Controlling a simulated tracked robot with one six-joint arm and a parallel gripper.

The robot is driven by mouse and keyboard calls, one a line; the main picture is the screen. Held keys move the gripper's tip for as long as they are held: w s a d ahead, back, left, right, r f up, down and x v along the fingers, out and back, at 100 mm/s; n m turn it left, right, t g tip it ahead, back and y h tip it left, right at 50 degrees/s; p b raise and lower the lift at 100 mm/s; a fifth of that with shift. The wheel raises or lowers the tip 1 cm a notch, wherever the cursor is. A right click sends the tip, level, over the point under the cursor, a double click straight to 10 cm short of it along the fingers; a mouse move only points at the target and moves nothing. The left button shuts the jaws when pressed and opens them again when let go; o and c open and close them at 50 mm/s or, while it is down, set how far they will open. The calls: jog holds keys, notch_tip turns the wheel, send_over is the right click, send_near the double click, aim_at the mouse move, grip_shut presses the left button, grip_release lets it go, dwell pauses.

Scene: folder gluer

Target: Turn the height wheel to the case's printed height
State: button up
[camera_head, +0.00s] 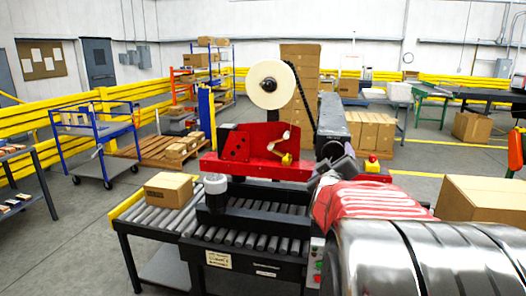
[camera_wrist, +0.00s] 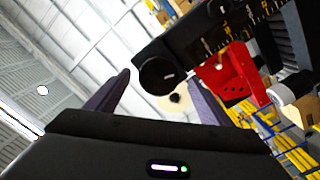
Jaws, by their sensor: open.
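A round black wheel or knob (camera_wrist: 160,75) with a small pale mark shows in the wrist view at the end of a black beam. It appears beyond and between the two fingers of my gripper (camera_wrist: 155,98), which are apart and empty, not visibly touching it. In the head view my gripper (camera_head: 335,170) is beside the machine's dark column (camera_head: 333,122), and I cannot make out the wheel there. A cardboard case (camera_head: 168,187) sits on the left rollers, its dark print too small to read. Yellow scale-like marks (camera_wrist: 215,45) line the beam; their values are unreadable.
The red tape head (camera_head: 262,145) with a tape roll (camera_head: 271,84) stands over the roller conveyor (camera_head: 165,218). A pale round-topped knob (camera_head: 215,184) is at its left. A large carton (camera_head: 484,197) is at right, a blue cart (camera_head: 95,135) at left. Floor at lower left is clear.

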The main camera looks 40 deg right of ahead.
aim_at(334, 155)
jog(key=shift+x, duration=2.55)
jog(key=shift+c, duration=0.2)
jog(key=c, duration=1)
